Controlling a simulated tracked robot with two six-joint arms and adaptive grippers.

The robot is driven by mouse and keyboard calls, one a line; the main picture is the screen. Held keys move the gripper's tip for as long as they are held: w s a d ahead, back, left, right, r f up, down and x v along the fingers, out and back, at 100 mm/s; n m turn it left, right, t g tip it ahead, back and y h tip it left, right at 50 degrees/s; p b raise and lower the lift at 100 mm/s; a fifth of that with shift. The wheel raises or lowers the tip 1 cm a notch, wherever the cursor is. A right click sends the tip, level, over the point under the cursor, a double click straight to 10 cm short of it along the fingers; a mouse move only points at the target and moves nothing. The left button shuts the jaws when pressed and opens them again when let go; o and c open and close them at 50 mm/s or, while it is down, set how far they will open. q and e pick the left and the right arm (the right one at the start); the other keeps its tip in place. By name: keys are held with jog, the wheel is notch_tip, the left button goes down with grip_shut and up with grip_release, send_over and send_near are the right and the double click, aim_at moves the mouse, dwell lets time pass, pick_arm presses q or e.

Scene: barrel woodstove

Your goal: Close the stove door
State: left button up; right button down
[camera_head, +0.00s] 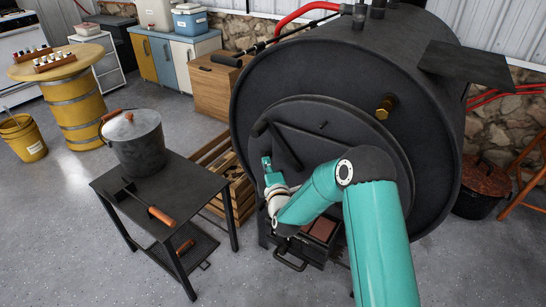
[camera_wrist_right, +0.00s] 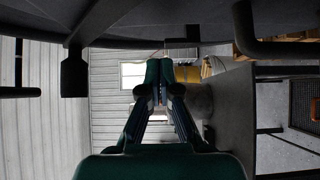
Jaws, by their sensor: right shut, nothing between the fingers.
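The black barrel stove (camera_head: 250,90) fills the right half of the head view. Its dark door (camera_head: 320,140) is on the round front, with a bar handle (camera_head: 285,145) slanting across its upper left. My arm covers much of the door, and I cannot tell whether it is fully shut. My right gripper (camera_head: 266,164) is shut and empty beside the door's left part, just below the handle; I cannot tell if it touches. In the right wrist view the gripper (camera_wrist_right: 165,75) points along the dark stove front (camera_wrist_right: 200,18). My left gripper is not in view.
A metal table (camera_head: 180,180) with a lidded pot (camera_head: 135,140) and a wooden-handled tool (camera_head: 150,205) stands left of the stove. A wooden crate (camera_head: 225,160) is behind it. An open ash drawer (camera_head: 300,245) juts out below the door.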

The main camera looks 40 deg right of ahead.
jog(key=shift+w+d, duration=0.25)
jog(key=shift+d, duration=0.35)
jog(key=shift+w+d, duration=0.3)
jog(key=shift+d, duration=0.35)
jog(key=shift+w+d, duration=0.25)
jog(key=shift+d, duration=0.35)
